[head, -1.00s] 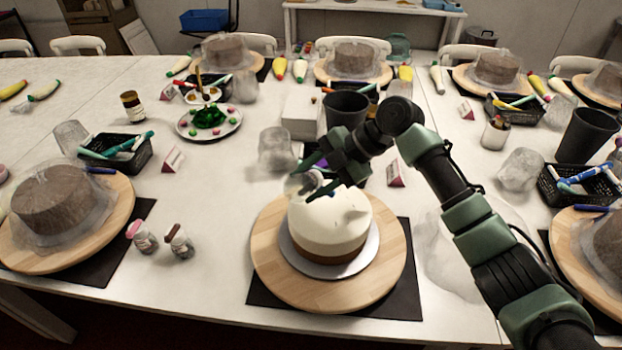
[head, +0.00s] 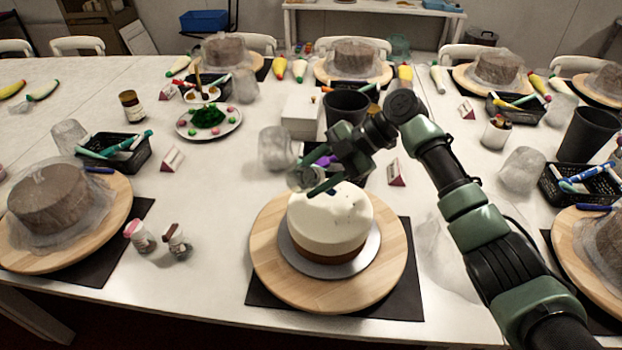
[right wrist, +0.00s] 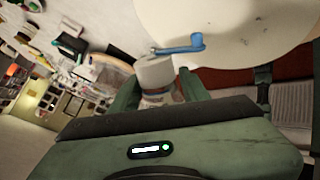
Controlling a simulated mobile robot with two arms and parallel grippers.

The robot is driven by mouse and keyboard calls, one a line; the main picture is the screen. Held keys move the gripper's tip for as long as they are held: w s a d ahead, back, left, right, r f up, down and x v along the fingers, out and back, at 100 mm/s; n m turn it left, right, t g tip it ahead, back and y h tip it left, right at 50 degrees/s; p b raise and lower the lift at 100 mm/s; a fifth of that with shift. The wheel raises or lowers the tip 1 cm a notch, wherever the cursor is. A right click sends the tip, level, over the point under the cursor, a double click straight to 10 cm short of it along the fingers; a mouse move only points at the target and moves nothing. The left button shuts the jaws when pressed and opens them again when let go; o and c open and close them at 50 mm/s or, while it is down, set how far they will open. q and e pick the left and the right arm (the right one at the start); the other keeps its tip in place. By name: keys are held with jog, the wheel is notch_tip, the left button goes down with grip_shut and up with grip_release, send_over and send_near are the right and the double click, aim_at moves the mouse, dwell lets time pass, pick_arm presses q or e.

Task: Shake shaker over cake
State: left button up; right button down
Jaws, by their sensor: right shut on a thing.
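The cake (head: 328,228), white on top and brown around its base, sits on a silver board on a wooden turntable (head: 272,270). My right gripper (head: 318,178) is above the cake's back left edge. It is shut on a small pale shaker (head: 302,179), which looks tilted on its side. In the right wrist view the shaker (right wrist: 155,73) sits between the two fingers, with the pale cake top (right wrist: 235,25) beyond it. A few dark specks show on the cake's top. My left gripper is not in view.
Two small jars (head: 176,240) stand left of the turntable. A dark cup (head: 345,105) and a white box (head: 300,115) stand behind the cake. A plate (head: 208,122) with a green decoration is back left. Wrapped cakes on other turntables flank the place.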

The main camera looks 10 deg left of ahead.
aim_at(299, 188)
jog(key=shift+r, duration=0.1)
jog(key=shift+s+a+f+n+t+h, duration=0.15)
jog(key=shift+s+a+n+t+h, duration=0.1)
jog(key=shift+s+a+t, duration=0.25)
jog(key=shift+s+a+f+n+t+h, duration=0.15)
jog(key=shift+s+a+n+t+h, duration=0.1)
jog(key=shift+s+a+t, duration=0.2)
jog(key=shift+s+a+p, duration=0.15)
jog(key=shift+s+p, duration=0.35)
jog(key=shift+s, duration=0.15)
jog(key=shift+r+g, duration=0.1)
jog(key=shift+g, duration=0.15)
